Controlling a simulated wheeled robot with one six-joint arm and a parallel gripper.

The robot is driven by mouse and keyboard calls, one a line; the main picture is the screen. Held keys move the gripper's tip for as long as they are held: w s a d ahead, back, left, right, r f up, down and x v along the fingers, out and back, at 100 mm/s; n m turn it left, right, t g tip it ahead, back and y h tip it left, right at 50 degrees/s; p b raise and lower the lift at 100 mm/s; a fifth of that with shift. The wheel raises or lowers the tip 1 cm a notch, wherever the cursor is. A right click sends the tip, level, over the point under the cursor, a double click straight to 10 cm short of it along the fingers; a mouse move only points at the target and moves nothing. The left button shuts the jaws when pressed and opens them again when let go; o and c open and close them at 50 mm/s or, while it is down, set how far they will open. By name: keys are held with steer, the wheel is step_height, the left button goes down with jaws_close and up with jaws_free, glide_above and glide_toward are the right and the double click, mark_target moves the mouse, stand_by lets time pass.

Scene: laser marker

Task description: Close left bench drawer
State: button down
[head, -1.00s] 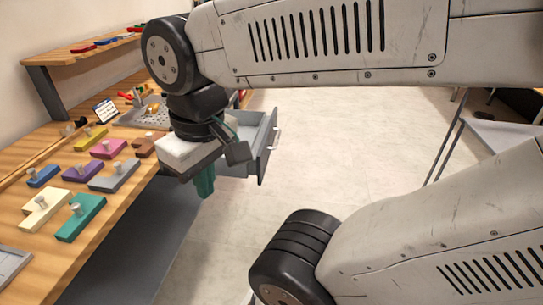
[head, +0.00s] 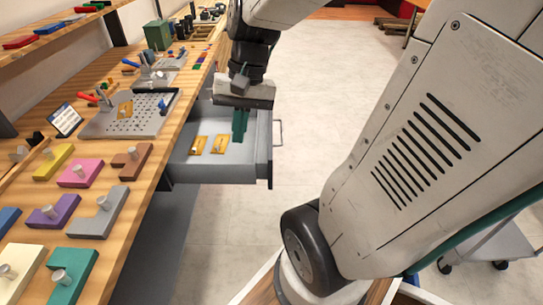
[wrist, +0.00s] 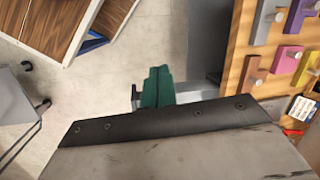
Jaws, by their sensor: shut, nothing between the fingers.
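The grey bench drawer (head: 235,173) is pulled out from the bench's right side in the head view. Its front panel (head: 264,150) and bar handle (head: 280,133) face right. Two orange plates with small knobs (head: 198,145) (head: 222,144) lie inside. My gripper (head: 239,136) points down with its green fingers together and empty. In the head view it overlaps the drawer's far part, just left of the front panel; contact cannot be told. In the wrist view the shut fingers (wrist: 157,85) cover part of the drawer, and the handle (wrist: 135,97) shows left of them.
The wooden bench top (head: 120,205) holds several coloured blocks with knobs and a perforated grey plate (head: 130,118). Pale floor (head: 310,110) is open right of the drawer. A grey cart (head: 495,245) stands at the lower right.

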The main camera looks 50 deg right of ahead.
steer(key=w+d+f+m+t+y, duration=0.1)
steer(key=w+d+f+m+y, duration=0.1)
steer(key=d+f+m, duration=0.45)
steer(key=w+d+f+m+t+y, duration=0.1)
steer(key=d+f+m, duration=0.25)
steer(key=d, duration=0.55)
steer(key=s+d+f+m+t, duration=0.55)
steer(key=d+f+m, duration=0.45)
steer(key=d+f, duration=0.25)
steer(key=r+x, duration=0.1)
steer(key=x, duration=1.1)
steer(key=shift+w+a+g, duration=0.4)
steer(key=shift+g, duration=0.05)
steer(key=shift+r, duration=0.1)
